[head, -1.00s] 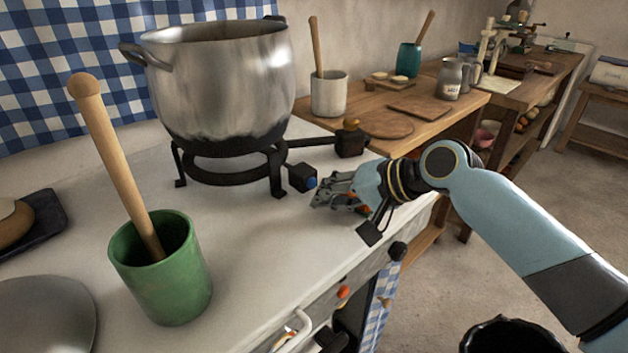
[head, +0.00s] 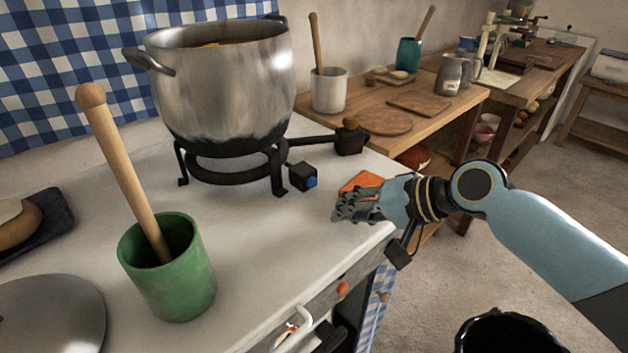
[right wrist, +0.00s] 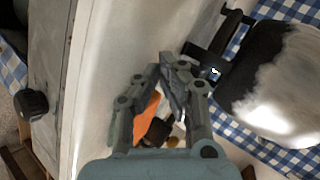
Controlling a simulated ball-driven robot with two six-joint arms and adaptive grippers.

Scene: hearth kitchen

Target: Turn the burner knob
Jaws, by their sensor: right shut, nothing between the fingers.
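The burner (head: 230,165) is a black iron ring stand on the white counter. A small black block with a blue end (head: 303,178), seemingly the burner knob, projects from its front right. It also shows in the right wrist view as a dark block with a bluish spot (right wrist: 212,73), just right of the fingertips. My right gripper (head: 342,210) is shut and empty over the counter, to the right of the block and apart from it in the head view. Its closed fingers show in the right wrist view (right wrist: 166,68). My left gripper is not in view.
A large steel pot (head: 222,85) stands on the burner. A black fitting with a brown knob (head: 350,138) lies behind it. An orange flat thing (head: 360,184) lies beside my right gripper. A green crock (head: 168,275) with a wooden pestle stands front left.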

